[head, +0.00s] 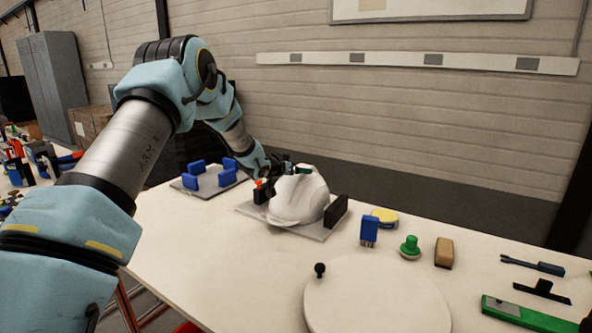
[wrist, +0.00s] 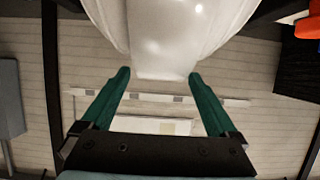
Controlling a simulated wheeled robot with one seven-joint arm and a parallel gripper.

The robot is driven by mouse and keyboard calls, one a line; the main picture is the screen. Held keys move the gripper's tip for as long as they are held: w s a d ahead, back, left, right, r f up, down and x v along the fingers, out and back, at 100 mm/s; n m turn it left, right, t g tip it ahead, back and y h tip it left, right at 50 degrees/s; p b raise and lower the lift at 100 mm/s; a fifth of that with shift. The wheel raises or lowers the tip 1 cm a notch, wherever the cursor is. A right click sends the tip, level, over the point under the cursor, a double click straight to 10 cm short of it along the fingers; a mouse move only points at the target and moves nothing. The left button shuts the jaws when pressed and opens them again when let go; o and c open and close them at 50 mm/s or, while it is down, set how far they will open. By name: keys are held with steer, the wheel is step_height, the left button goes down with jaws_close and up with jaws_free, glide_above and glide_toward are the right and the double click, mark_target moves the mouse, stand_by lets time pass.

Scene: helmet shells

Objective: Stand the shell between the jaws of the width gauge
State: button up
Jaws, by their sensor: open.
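The white helmet shell (head: 300,200) stands on the grey base plate of the width gauge (head: 246,208), between its two dark jaws. The right jaw (head: 336,211) shows clearly; the left jaw (head: 262,192) is partly hidden by my arm. My gripper (head: 290,170) is at the upper left of the shell. In the wrist view, the green fingers of my gripper (wrist: 158,74) are spread apart. The shell (wrist: 165,35) fills the top middle there, its lower edge showing between the fingertips with gaps at both sides. I cannot tell whether the shell touches both jaws.
A grey plate with several blue posts (head: 227,177) lies left of the gauge. To the right are a blue block (head: 369,229), yellow disc (head: 385,216), green knob (head: 410,247) and tan block (head: 444,252). A white round board (head: 378,300) lies in front. The wall is close behind.

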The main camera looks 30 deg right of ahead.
steer(key=b+v, duration=0.3)
steer(key=v, duration=0.9)
steer(key=s+a+f+n+y, duration=0.1)
steer(key=a+f+n+y, duration=0.2)
steer(key=a, duration=1)
steer(key=s+a+n+y, duration=0.25)
steer(key=a+y, duration=0.25)
steer(key=a, duration=0.9)
steer(key=s+a+f+n+g+y, duration=0.1)
steer(key=s+a+n+g, duration=0.1)
steer(key=s+a, duration=0.6)
steer(key=s+a+f+n+g+y, duration=0.2)
steer(key=s+a+n+g, duration=0.1)
steer(key=s+a, duration=0.5)
steer(key=s, duration=0.3)
steer(key=shift+s+y, duration=0.25)
steer(key=shift+y, duration=0.05)
